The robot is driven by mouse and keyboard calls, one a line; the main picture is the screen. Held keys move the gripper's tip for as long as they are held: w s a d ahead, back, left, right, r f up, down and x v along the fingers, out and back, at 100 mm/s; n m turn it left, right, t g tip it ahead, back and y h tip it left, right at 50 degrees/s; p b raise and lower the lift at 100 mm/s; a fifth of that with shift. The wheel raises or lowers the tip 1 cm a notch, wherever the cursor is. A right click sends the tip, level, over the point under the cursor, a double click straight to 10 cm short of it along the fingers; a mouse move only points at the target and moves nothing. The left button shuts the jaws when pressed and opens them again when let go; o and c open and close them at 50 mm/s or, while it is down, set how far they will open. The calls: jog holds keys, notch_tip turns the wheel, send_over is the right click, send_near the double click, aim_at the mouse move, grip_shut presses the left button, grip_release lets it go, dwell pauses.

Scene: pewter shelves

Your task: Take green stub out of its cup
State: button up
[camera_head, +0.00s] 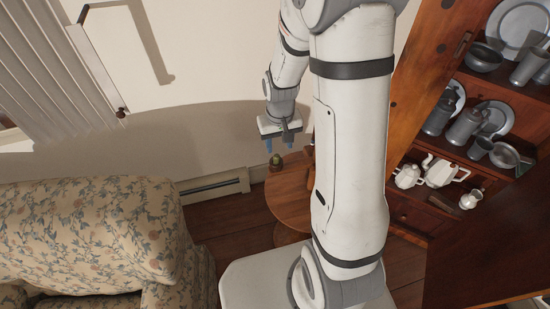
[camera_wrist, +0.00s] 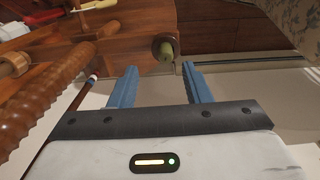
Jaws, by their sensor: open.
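The green stub (camera_head: 277,158) stands upright in a small dark cup (camera_head: 276,167) on a round wooden table (camera_head: 292,207). In the wrist view the green stub (camera_wrist: 167,52) sticks out of the brown round cup (camera_wrist: 156,44), just beyond the fingertips. My gripper (camera_head: 277,146) hangs fingers-down above the stub in the head view. Its two blue fingers also show in the wrist view (camera_wrist: 160,72), spread apart with nothing between them. The stub looks roughly in line with the gap, and the fingers seem clear of it.
A turned wooden piece (camera_wrist: 62,85) stands close on the left in the wrist view. A floral sofa (camera_head: 90,235) is left of the table in the head view. A cabinet with pewter and white teapots (camera_head: 446,172) is on the right. A baseboard heater (camera_head: 213,187) runs along the wall.

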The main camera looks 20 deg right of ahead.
aim_at(277, 155)
jog(key=f, duration=0.4)
jog(key=shift+w+a+p, duration=0.2)
jog(key=shift+a+p, duration=0.15)
jog(key=shift+a, duration=0.05)
jog(key=shift+f, duration=0.65)
jog(key=shift+c, duration=0.2)
grip_shut()
